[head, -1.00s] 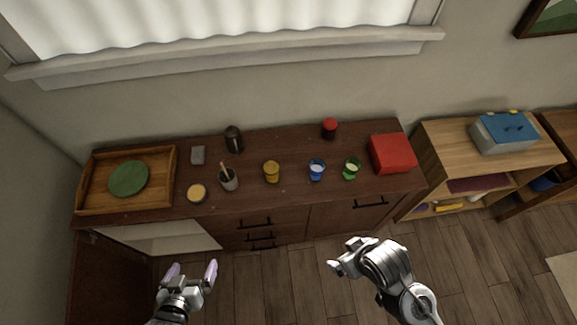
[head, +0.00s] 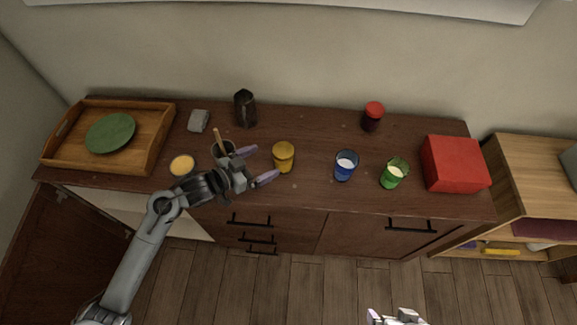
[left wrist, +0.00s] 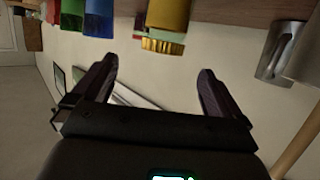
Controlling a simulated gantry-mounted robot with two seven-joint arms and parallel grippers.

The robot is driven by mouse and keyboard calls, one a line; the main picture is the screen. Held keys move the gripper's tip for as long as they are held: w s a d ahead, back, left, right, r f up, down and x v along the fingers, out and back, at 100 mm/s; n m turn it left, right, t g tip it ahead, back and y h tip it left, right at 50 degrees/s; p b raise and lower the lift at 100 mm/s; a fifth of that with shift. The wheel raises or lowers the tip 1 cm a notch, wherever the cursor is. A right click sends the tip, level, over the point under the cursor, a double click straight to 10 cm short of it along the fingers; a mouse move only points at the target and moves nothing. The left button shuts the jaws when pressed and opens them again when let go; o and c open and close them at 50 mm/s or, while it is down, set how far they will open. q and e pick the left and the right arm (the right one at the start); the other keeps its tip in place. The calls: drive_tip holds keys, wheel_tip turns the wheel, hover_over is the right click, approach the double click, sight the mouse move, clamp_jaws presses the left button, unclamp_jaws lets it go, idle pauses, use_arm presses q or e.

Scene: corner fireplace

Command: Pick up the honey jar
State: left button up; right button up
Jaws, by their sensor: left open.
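A yellow jar (head: 283,157), which I take as the honey jar, stands upright near the middle of the dark wooden cabinet. In the left wrist view, which is upside down, the yellow jar (left wrist: 168,14) shows a gold ribbed top and lies ahead, between the lines of the fingers. My left gripper (head: 264,164) is open and empty, its two fingertips just left of the jar and pointing at it. The fingers also show in the left wrist view (left wrist: 158,75). My right gripper (head: 395,319) is only partly in view at the bottom edge, far from the jar.
A grey cup with a wooden-handled utensil (head: 217,141) stands close behind my left gripper. A dark pot (head: 245,108) and red-lidded jar (head: 373,117) are behind. A tray (head: 157,150) is left, a red box (head: 455,165) right.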

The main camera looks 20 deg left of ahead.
sight(283, 150)
use_arm(q)
drive_tip(key=b+x, duration=0.1)
drive_tip(key=x, duration=0.4)
drive_tip(key=shift+w, duration=0.2)
drive_tip(key=shift+b+x, duration=0.75)
drive_tip(key=shift+x, duration=2.15)
drive_tip(key=shift+r, duration=0.1)
drive_tip(key=c, duration=1.2)
drive_tip(key=shift+c, duration=0.5)
drive_tip(key=shift+r, duration=0.15)
